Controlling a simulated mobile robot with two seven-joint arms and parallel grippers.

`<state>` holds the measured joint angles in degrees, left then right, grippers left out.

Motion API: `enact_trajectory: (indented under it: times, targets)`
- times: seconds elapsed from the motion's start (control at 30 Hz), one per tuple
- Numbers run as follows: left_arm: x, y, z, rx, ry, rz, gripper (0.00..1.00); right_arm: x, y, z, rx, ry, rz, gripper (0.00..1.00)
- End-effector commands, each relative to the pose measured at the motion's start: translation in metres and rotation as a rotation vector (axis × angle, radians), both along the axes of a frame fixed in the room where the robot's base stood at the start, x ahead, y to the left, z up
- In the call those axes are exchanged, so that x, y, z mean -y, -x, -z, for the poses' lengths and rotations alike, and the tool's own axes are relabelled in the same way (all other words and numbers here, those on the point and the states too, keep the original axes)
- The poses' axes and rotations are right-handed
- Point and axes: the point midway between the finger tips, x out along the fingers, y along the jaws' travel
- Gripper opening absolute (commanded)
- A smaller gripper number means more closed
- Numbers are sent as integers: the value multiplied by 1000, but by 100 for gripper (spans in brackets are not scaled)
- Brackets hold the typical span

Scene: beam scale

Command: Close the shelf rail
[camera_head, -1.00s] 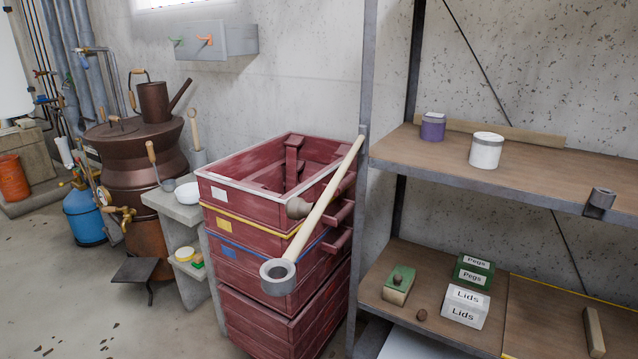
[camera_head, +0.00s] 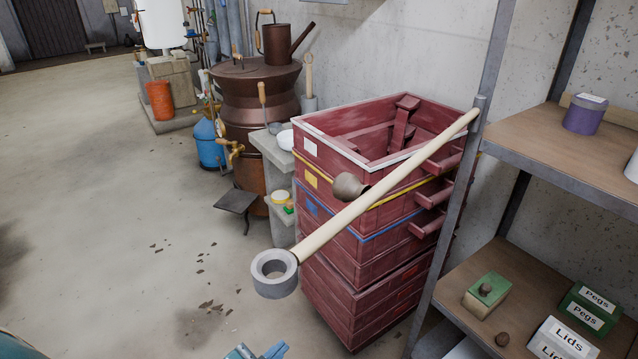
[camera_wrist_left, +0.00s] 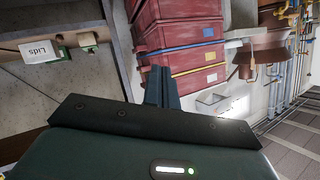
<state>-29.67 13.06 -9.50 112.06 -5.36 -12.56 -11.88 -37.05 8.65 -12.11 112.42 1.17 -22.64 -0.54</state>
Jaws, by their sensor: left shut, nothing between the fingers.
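The shelf rail (camera_head: 390,178) is a long cream bar joined at one end to the grey shelf post (camera_head: 462,190). It stands swung out from the shelf, across the front of the red crates. A brown knob (camera_head: 348,187) sits along it, and a grey ring (camera_head: 274,274) is at its free end. My left gripper (camera_head: 257,351) shows only as blue-grey fingertips at the bottom edge of the head view, below the ring and apart from it. In the left wrist view its fingers (camera_wrist_left: 161,87) are shut and empty, pointing toward the crates. My right gripper is not in view.
A stack of red crates (camera_head: 318,250) stands behind the rail. Shelf boards (camera_head: 560,150) at the right hold a purple tin (camera_head: 585,113), a green block (camera_head: 486,295) and Pegs and Lids boxes. A copper still (camera_head: 256,95) stands behind. The floor at left is clear.

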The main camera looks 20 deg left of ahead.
Motion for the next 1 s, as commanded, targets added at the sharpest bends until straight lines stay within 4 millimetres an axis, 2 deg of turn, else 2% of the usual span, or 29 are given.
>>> enact_trajectory:
  times: [0.03,0.1,0.17,0.2,0.27,0.3,0.37,0.4,0.5,0.53,0.6,0.73,0.83,1.0]
  targets:
    - [-13,-26,-17,136,-121,43,0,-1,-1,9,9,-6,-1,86]
    - [-27,-59,-55,347,-318,104,0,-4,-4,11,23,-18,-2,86]
    - [-38,-83,-96,556,-528,150,0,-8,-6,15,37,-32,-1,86]
    - [-43,-96,-128,709,-689,174,0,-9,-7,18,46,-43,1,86]
    - [-49,-109,-178,953,-972,194,0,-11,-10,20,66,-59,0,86]
    - [-52,-111,-213,1124,-1185,192,0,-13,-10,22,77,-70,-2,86]
    - [-53,-107,-261,1379,-1537,162,0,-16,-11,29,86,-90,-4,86]
    - [-52,-99,-288,1540,-1779,122,0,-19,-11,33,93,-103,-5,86]
    - [-49,-71,-336,1879,-2372,-35,0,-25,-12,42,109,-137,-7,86]
    - [-49,-63,-345,-1879,2433,87,0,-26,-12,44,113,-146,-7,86]
    - [-51,-46,-359,-1591,2180,175,0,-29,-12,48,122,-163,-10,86]
    - [-60,-26,-372,-1233,1839,248,0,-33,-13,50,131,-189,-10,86]
    - [-65,-19,-377,-1104,1704,264,0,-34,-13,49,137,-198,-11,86]
    - [-58,-21,-381,-1063,1655,268,0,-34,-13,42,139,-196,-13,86]
